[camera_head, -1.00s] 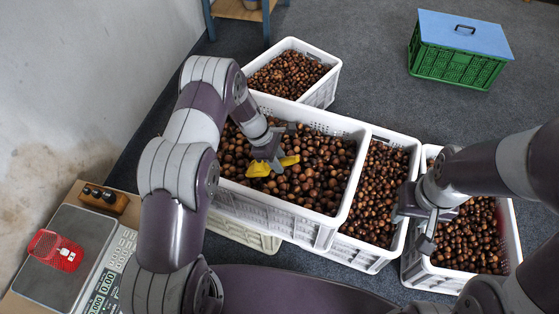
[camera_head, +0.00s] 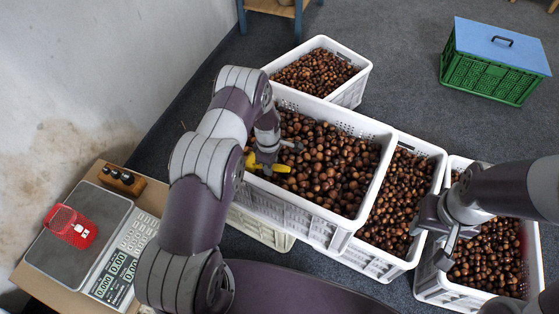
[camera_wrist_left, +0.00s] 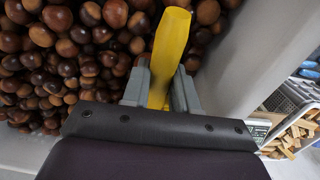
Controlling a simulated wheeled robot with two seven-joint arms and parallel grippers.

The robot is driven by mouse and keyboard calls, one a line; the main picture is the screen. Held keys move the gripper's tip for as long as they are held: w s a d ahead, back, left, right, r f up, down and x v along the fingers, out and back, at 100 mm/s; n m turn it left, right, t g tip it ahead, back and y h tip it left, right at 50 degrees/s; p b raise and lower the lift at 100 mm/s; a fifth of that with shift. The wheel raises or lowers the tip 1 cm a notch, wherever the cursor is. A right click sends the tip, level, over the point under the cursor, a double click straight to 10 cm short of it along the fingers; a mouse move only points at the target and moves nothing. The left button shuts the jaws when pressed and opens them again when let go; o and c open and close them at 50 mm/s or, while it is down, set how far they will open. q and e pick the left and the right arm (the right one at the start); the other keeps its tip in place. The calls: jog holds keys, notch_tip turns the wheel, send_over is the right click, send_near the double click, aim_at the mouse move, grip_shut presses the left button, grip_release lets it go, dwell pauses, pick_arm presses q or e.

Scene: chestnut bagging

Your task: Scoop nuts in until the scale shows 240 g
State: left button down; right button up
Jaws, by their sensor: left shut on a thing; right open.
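My left gripper (camera_head: 276,150) is shut on the yellow scoop (camera_head: 281,168) at the left side of the large white crate of chestnuts (camera_head: 300,208). In the left wrist view the scoop's yellow handle (camera_wrist_left: 170,48) stands between the fingers, beside the crate wall; the scoop's bowl and any load are hidden. A red mesh bag (camera_head: 62,217) lies on the scale plate (camera_head: 100,225) at the left. The scale's display (camera_head: 122,264) appears to read zeros. My right gripper (camera_head: 443,243) is open and empty, near the rim of the right-hand crate.
More white crates of chestnuts stand behind (camera_head: 350,92) and to the right (camera_head: 437,160). A wooden block with black knobs (camera_head: 122,180) sits behind the scale. A green crate with a blue lid (camera_head: 500,45) stands at the back right. Grey floor is clear between.

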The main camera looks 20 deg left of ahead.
pick_arm(q)
jog(key=shift+d+r+y, duration=0.4)
jog(key=shift+r+y, duration=0.1)
jog(key=shift+r, duration=0.2)
jog(key=shift+y, duration=0.8)
jog(key=p+v, duration=0.2)
jog(key=v, duration=0.4)
jog(key=shift+r, duration=0.3)
jog(key=shift+d+r, duration=0.1)
jog(key=shift+r, duration=0.45)
pick_arm(e)
jog(key=shift+r, duration=1.7)
